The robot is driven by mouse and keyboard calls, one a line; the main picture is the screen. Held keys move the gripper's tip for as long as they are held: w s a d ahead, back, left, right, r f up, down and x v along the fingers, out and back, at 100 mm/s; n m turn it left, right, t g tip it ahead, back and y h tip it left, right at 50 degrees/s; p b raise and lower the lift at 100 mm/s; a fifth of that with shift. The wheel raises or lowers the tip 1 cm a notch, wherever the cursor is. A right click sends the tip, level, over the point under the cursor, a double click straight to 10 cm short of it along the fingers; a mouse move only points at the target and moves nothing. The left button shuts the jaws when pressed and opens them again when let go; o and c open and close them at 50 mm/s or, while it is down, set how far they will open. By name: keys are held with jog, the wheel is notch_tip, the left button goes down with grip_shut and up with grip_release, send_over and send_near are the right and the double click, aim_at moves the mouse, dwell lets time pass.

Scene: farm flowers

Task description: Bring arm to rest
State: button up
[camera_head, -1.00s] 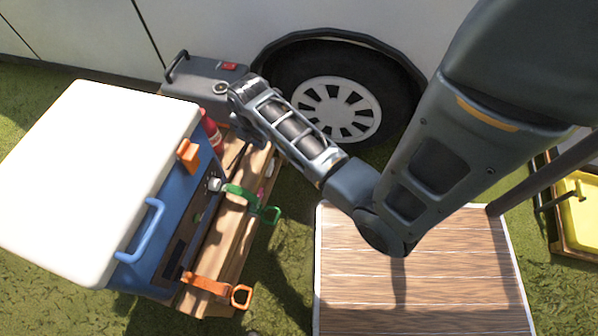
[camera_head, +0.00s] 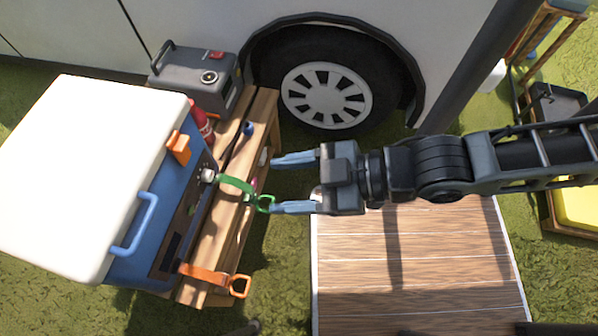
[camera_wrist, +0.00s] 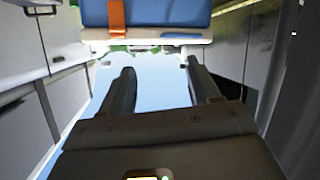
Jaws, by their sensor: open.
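My arm reaches in from the right edge of the head view, roughly level across the picture. My gripper (camera_head: 290,184) points left, with its two blue-grey fingers spread apart and nothing between them. It hangs over the gap between the wooden bench (camera_head: 262,110) and the wood-slat table (camera_head: 430,265). The fingertips appear close to the bench's edge in the picture; the lower one is beside a green strap handle (camera_head: 262,203). I cannot tell whether they touch. In the wrist view my gripper (camera_wrist: 158,75) also shows its two dark fingers apart and empty.
A blue cooler with a white lid (camera_head: 85,170) stands on the bench, with an orange strap (camera_head: 215,278) hanging below. A grey box (camera_head: 195,78) and a red bottle (camera_head: 201,122) are behind it. A white vehicle with a wheel (camera_head: 326,95) closes off the back. Yellow crates (camera_head: 578,200) stand right.

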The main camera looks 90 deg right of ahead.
jog(key=shift+m+t+y, duration=0.4)
jog(key=shift+m+t, duration=0.2)
jog(key=shift+m, duration=0.1)
jog(key=r, duration=0.1)
jog(key=s+a+r, duration=0.1)
jog(key=r, duration=0.2)
jog(key=shift+s+a+r, duration=0.15)
jog(key=shift+s+r, duration=0.05)
jog(key=shift+r, duration=0.05)
notch_tip(320, 180, up, 10)
jog(key=p, duration=1)
jog(key=shift+f, duration=0.1)
